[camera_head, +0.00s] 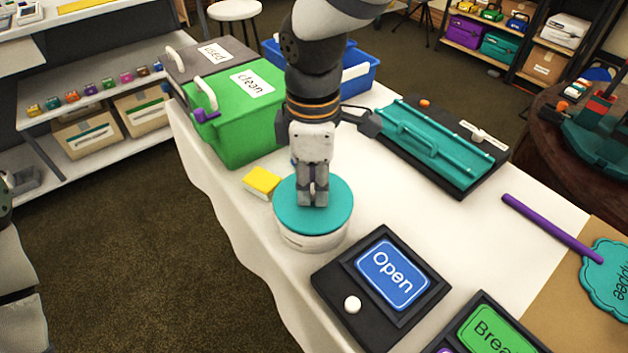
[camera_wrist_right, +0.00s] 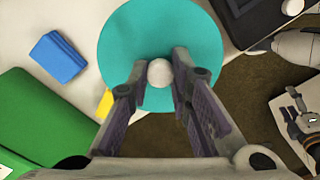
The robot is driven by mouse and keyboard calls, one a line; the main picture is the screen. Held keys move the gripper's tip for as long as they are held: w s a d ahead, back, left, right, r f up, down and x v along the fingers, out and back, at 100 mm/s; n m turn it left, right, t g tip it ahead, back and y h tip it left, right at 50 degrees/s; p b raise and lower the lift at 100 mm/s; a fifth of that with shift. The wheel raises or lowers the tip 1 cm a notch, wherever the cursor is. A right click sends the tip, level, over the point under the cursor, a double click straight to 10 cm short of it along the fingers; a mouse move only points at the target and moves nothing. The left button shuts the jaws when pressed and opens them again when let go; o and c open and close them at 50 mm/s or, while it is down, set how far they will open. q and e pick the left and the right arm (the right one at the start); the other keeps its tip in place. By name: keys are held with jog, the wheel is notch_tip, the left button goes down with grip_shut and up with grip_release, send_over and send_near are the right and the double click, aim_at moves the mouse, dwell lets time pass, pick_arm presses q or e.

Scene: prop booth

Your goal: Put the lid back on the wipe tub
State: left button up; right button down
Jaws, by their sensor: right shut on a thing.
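The wipe tub (camera_head: 310,241) is a low white round tub near the table's left edge. The round teal lid (camera_head: 335,212) is over its top, roughly level and lined up with it; I cannot tell whether a small gap is left between them. My right gripper (camera_head: 313,199) points down over the lid's middle. In the right wrist view, its fingers (camera_wrist_right: 160,76) are on either side of the lid's white knob (camera_wrist_right: 159,72), shut on it. The lid (camera_wrist_right: 140,40) hides the tub there. My left gripper does not show.
A green "clean" bin (camera_head: 240,125) and a dark "used" bin (camera_head: 195,62) stand behind left. A yellow block (camera_head: 262,181) lies beside the tub. A dark "Open" sign board (camera_head: 392,275) is close at front right.

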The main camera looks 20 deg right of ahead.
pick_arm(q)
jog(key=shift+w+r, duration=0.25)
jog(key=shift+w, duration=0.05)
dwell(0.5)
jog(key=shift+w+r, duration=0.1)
pick_arm(e)
jog(key=shift+f, duration=0.15)
dwell(0.8)
pick_arm(q)
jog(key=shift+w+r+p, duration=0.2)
jog(key=shift+p, duration=0.15)
dwell(0.3)
pick_arm(e)
jog(key=c, duration=1.4)
grip_release()
jog(key=shift+o, duration=0.4)
jog(key=o, duration=0.4)
